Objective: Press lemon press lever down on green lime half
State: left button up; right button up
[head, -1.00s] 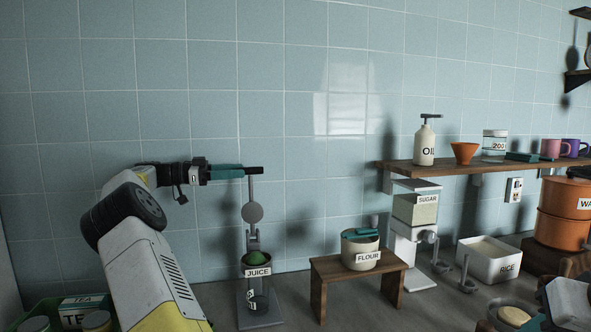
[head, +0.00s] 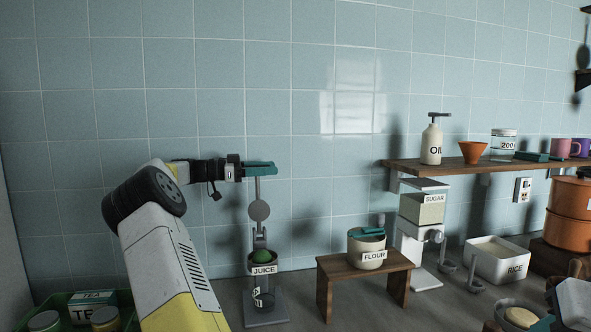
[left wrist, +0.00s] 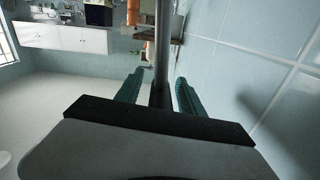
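The lemon press (head: 259,210) stands on the counter with its upright grey rod and round disc, its lever handle at the top. The green lime half (head: 262,257) sits in the press cup, above the JUICE label. My left gripper (head: 259,169) is at the top of the press, level with the lever handle, which it mostly hides. In the left wrist view, its teal fingers (left wrist: 160,92) are apart, one on each side of the dark handle (left wrist: 157,97) and grey rod, with small gaps visible. My right gripper (head: 543,323) shows only partly at the lower right edge.
A wooden stand (head: 365,263) with a flour pot (head: 367,249) is right of the press. A sugar dispenser (head: 422,208), rice box (head: 497,260) and wall shelf (head: 455,171) are farther right.

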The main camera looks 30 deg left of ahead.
pick_arm(q)
grip_shut()
dwell(1.2)
